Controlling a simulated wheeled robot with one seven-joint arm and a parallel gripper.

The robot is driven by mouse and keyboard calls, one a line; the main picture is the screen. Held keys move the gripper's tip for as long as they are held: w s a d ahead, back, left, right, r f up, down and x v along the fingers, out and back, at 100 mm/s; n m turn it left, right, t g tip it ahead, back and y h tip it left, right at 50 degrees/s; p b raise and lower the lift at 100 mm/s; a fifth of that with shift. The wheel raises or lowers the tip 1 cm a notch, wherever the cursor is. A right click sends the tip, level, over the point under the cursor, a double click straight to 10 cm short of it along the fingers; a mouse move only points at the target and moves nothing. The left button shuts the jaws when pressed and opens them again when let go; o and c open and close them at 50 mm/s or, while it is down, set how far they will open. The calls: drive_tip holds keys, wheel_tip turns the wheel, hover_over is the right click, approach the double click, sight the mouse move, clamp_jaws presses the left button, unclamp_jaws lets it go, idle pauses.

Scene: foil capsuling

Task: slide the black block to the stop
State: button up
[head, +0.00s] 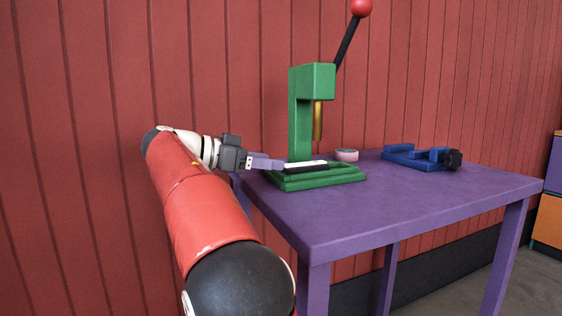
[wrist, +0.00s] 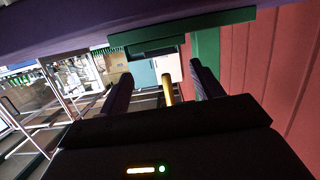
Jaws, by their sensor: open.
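The black block (head: 306,169) lies low on the base of the green press (head: 300,110), with a white strip along its top. My gripper (head: 278,163) is at the left end of the block, its fingers pointing right, close to the press base. I cannot tell whether they touch the block. In the wrist view my gripper (wrist: 162,76) has its two purple fingers apart, with nothing seen held between them. The block is not clear in that view. I cannot make out the stop for certain.
A brass plunger (head: 318,120) hangs above the press base, and a red-knobbed lever (head: 348,40) rises behind. A pink ring-shaped item (head: 346,155) and a blue clamp-like fixture (head: 420,157) sit further right on the purple table (head: 420,200). The table's front right is clear.

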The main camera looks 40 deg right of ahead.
sight(303, 163)
drive_tip(key=shift+d+r+m, duration=0.15)
drive_tip(key=shift+d+m, duration=0.1)
drive_tip(key=shift+m, duration=0.05)
drive_tip(key=shift+x, duration=3.85)
drive_tip(key=shift+c, duration=0.4)
drive_tip(key=c, duration=1)
drive_tip(key=o, duration=1.1)
drive_tip(key=shift+c, duration=0.2)
drive_tip(key=shift+r, duration=0.1)
drive_tip(key=shift+v, duration=3.95)
